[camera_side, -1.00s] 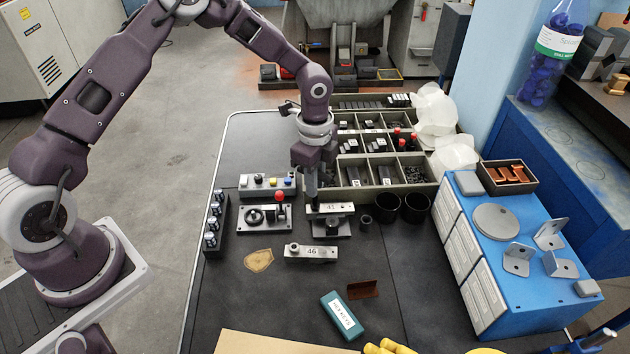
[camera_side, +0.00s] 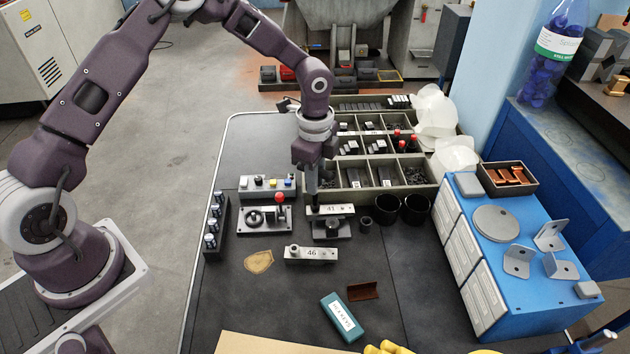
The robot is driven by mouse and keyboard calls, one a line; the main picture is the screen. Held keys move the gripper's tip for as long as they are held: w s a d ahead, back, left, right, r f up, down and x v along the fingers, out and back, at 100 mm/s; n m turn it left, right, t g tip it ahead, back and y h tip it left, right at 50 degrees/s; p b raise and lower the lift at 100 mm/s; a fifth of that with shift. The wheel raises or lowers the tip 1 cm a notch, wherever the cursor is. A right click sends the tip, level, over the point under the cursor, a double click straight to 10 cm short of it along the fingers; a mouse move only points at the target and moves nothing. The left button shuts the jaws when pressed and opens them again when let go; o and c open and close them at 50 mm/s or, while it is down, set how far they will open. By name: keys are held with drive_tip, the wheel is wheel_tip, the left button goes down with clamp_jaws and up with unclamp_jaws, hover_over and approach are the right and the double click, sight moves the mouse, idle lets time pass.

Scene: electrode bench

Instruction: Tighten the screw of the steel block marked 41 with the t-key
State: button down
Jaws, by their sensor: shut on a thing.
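The steel block marked 41 (camera_side: 333,210) is a light bar lying on a dark fixture (camera_side: 333,229) in the middle of the bench. My gripper (camera_side: 311,178) is directly above the left end of this block, pointing down. It is shut on the t-key (camera_side: 314,203), of which only a dark, narrow lower part shows. The key's lower end meets the block's left end, where the screw is hidden. I cannot tell whether the key is seated in the screw. A second steel block, marked 46 (camera_side: 312,254), lies in front.
A red-knobbed fixture (camera_side: 264,218) and a button box (camera_side: 267,186) stand left of my gripper. A compartment tray (camera_side: 398,187) is close behind. Dark cups (camera_side: 416,208) stand to the right.

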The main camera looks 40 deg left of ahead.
drive_tip(key=shift+r, duration=0.4)
